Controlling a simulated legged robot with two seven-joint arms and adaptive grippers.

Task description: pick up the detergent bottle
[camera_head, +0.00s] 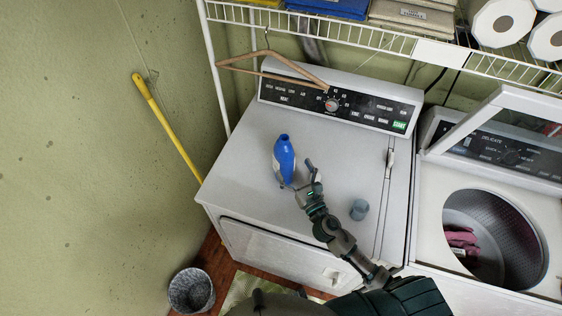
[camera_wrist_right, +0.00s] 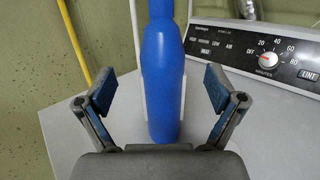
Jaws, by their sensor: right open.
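The blue detergent bottle (camera_head: 284,160) stands upright on top of the white dryer (camera_head: 240,140), left of its middle. My right gripper (camera_head: 300,180) is open just at the right and front of the bottle in the head view. In the right wrist view the bottle (camera_wrist_right: 163,75) rises straight ahead, between and beyond the two spread fingertips of the gripper (camera_wrist_right: 158,90). Neither finger visibly touches it. My left gripper is not in view.
A wooden hanger (camera_head: 270,72) hangs from the wire shelf (camera_head: 340,35) above. An open washer (camera_head: 435,200) stands at the right. A yellow pole (camera_head: 165,125) leans at the left wall.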

